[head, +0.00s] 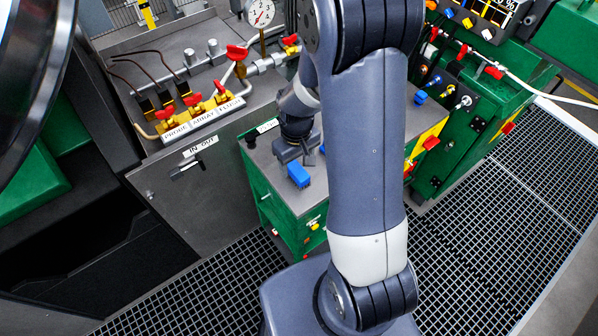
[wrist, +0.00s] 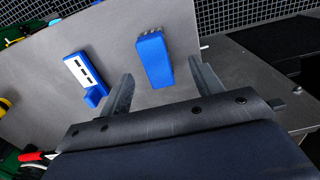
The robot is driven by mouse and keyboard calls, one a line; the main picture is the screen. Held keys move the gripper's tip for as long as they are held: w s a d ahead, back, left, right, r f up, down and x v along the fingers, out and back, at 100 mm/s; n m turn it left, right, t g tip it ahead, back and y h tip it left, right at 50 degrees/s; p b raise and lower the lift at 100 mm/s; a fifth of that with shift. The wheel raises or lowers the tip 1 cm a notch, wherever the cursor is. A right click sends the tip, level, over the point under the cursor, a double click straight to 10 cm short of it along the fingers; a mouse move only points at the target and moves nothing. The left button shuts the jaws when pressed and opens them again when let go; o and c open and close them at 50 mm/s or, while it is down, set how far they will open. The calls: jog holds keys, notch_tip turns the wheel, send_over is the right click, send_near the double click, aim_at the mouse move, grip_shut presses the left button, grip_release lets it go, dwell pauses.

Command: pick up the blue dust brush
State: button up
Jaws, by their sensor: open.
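The blue dust brush (wrist: 154,64) lies on the grey cabinet top in the wrist view, its pale bristle end pointing to the top of the picture. My gripper (wrist: 160,68) is open, with one finger to each side of the brush in the picture. No finger visibly touches it, and the height gap is hard to judge. In the head view a blue block, apparently the brush (head: 299,175), shows just below my gripper (head: 309,155), whose fingers are partly hidden there.
A blue-and-white item (wrist: 86,78) lies left of the brush in the wrist view. The grey top (wrist: 60,125) ends near the bristles, with floor grating beyond. A panel with red-handled valves (head: 195,105) stands left in the head view; a green cabinet (head: 475,130) stands right.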

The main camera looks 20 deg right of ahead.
aim_at(298, 170)
jog(key=shift+w+d+f+p, duration=0.2)
jog(key=shift+f+p, duration=0.1)
jog(key=shift+f, duration=0.75)
jog(key=shift+w+d+f+p, duration=0.15)
jog(key=shift+f+p, duration=0.1)
jog(key=shift+f, duration=0.75)
jog(key=shift+a+f, duration=0.1)
jog(key=shift+f, duration=0.7)
jog(key=shift+c, duration=0.3)
jog(key=c, duration=1)
jog(key=shift+r, duration=0.15)
notch_tip(298, 170, up, 10)
jog(key=shift+f+b, duration=0.1)
jog(key=shift+b, duration=0.35)
